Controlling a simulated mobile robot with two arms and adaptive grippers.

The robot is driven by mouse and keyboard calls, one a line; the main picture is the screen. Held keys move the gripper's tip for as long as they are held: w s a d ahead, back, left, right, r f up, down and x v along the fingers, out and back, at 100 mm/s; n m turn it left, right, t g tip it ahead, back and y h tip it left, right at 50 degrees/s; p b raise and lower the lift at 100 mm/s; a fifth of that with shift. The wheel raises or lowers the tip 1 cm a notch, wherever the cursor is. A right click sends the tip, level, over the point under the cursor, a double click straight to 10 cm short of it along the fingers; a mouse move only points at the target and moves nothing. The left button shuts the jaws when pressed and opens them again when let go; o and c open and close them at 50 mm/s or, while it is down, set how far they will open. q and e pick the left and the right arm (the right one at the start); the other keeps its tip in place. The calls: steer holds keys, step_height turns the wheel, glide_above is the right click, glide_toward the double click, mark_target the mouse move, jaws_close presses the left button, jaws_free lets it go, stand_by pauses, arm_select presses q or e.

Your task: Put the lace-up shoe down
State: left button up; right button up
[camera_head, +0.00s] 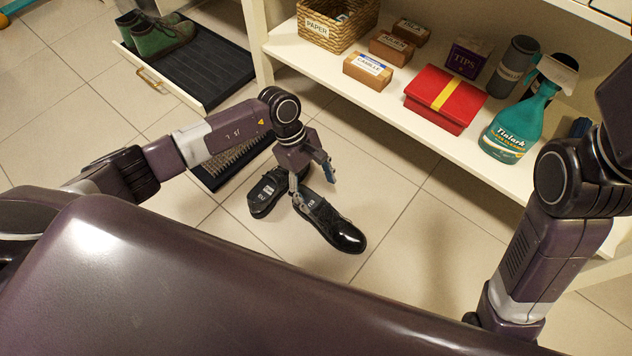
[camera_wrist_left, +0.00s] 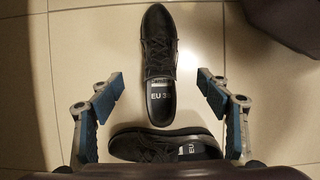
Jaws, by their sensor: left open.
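A black lace-up shoe (camera_head: 338,230) stands on the tiled floor, its shiny toe toward the lower right. It also shows in the left wrist view (camera_wrist_left: 159,45), toe up, with a white size label on its insole. A second black lace-up shoe (camera_head: 264,196) stands beside it to the left; in the left wrist view the second shoe (camera_wrist_left: 165,146) lies crosswise below the first one's heel. My left gripper (camera_head: 313,180) is open above the first shoe's heel end. In the left wrist view its blue-padded fingers stand apart on both sides, clear of the shoe. My right gripper is out of view.
A pulled-out tray (camera_head: 205,100) with a dark mat holds green boots (camera_head: 160,36). A bristled mat (camera_head: 228,165) lies partly under my left arm. A white shelf (camera_head: 390,105) bears a basket, boxes, a red box (camera_head: 440,117) and a spray bottle (camera_head: 510,130). Floor right of the shoes is clear.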

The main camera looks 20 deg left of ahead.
arm_select(q)
steer(key=shift+a+r, duration=0.1)
steer(key=shift+r, duration=0.2)
